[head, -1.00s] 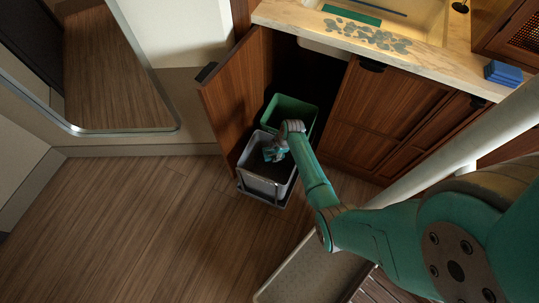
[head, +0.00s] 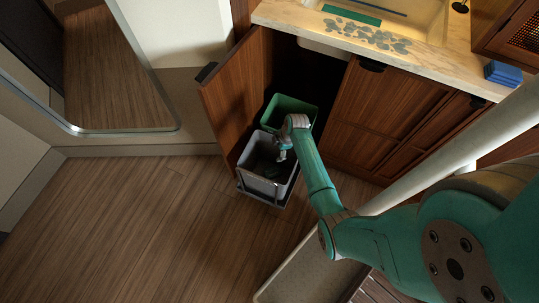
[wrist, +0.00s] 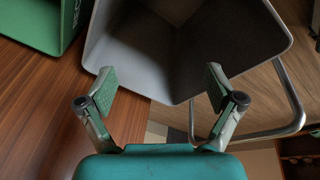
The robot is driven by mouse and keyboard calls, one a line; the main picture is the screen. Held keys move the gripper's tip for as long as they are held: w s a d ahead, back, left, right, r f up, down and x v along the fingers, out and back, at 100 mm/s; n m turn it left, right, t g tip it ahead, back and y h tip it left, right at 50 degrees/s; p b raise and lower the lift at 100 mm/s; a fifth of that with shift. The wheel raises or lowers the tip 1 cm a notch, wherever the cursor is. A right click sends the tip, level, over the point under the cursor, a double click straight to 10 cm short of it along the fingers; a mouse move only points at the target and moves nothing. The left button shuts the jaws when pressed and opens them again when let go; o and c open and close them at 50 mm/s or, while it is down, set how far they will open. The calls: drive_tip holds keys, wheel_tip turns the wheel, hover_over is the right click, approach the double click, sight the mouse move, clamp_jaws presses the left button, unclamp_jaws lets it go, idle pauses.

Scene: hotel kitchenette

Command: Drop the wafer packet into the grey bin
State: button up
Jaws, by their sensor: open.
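The grey bin (head: 262,186) stands on a pull-out frame in front of the open cabinet. It fills the upper middle of the wrist view (wrist: 225,50), its inside dark. My gripper (head: 281,155) is over the grey bin, on its side toward the green bin. In the wrist view my gripper (wrist: 158,82) has its two fingers spread wide, with nothing between them. I cannot make out the wafer packet for sure. A faint dark shape shows inside the bin in the head view, too dim to identify.
A green bin (head: 297,105) stands behind the grey one, also at the upper left of the wrist view (wrist: 35,25). The open cabinet door (head: 230,100) is close on the left. The counter (head: 420,55) overhangs behind. The wooden floor (head: 140,220) at left is clear.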

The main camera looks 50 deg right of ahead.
drive_tip(key=v, duration=0.8)
drive_tip(key=shift+s, duration=0.1)
